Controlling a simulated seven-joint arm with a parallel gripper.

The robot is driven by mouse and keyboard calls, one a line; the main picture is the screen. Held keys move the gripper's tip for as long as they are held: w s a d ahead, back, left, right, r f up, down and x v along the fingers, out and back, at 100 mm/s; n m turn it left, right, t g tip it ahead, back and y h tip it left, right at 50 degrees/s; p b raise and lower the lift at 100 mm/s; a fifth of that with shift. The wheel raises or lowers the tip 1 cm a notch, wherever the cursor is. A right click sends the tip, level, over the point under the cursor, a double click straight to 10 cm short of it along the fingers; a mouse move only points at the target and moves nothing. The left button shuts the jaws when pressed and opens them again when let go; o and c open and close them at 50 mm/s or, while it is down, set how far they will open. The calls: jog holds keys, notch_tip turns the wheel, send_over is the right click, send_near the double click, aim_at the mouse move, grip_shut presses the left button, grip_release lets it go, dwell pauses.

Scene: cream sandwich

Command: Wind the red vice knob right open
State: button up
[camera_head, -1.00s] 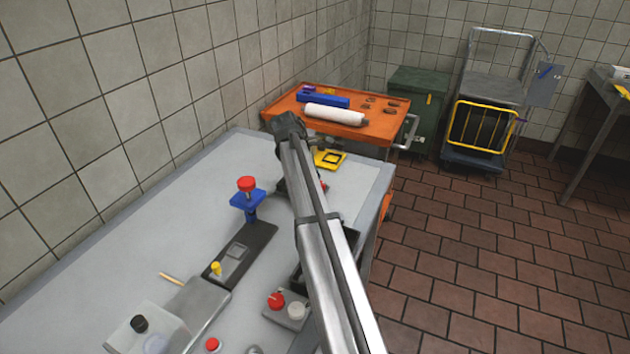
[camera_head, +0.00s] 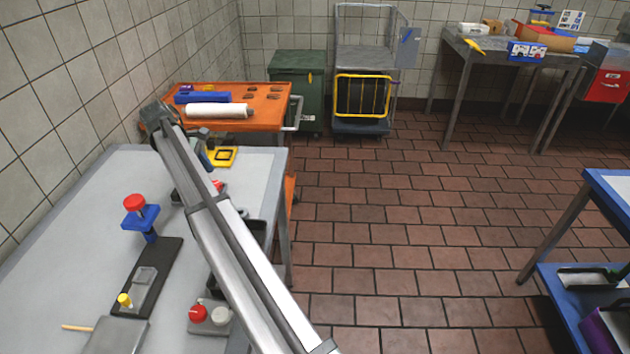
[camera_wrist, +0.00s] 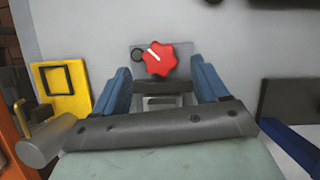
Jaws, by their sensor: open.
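A red star-shaped knob (camera_wrist: 159,58) with a white pointer line sits on a small grey plate (camera_wrist: 184,52), with a small dark round part at its left. In the head view, a bit of red (camera_head: 217,186) shows from behind my arm, likely this same knob. My gripper (camera_wrist: 160,80) is open, its blue fingers apart to the left and right of the knob in the picture. Nothing is held between them. Whether the fingers are level with the knob or above it, I cannot tell. In the head view my gripper (camera_head: 203,152) is mostly hidden by my arm.
A blue stand with a red top (camera_head: 134,203) stands on the grey table (camera_head: 75,235). A yellow square piece (camera_head: 222,157) lies near the table's far edge. A box with a red and a white knob (camera_head: 209,318) is in front. An orange cart (camera_head: 260,110) stands behind.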

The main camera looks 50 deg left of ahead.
jog(key=v, duration=1.1)
jog(key=w+d+f+m, duration=0.2)
jog(key=w+d+f, duration=0.3)
jog(key=w, duration=0.5)
jog(key=w+d+f+m+g, duration=0.1)
jog(key=w+d+f+m, duration=0.1)
jog(key=w+d+f, duration=0.4)
jog(key=w+d+f+m, duration=0.2)
jog(key=w+d+f, duration=0.3)
jog(key=w+d, duration=0.4)
jog(key=w, duration=0.4)
jog(key=shift+w+d+f+m+g, duration=0.15)
jog(key=shift+w+d+m+g, duration=0.15)
jog(key=shift+m+g, duration=0.1)
jog(key=shift+c, duration=0.2)
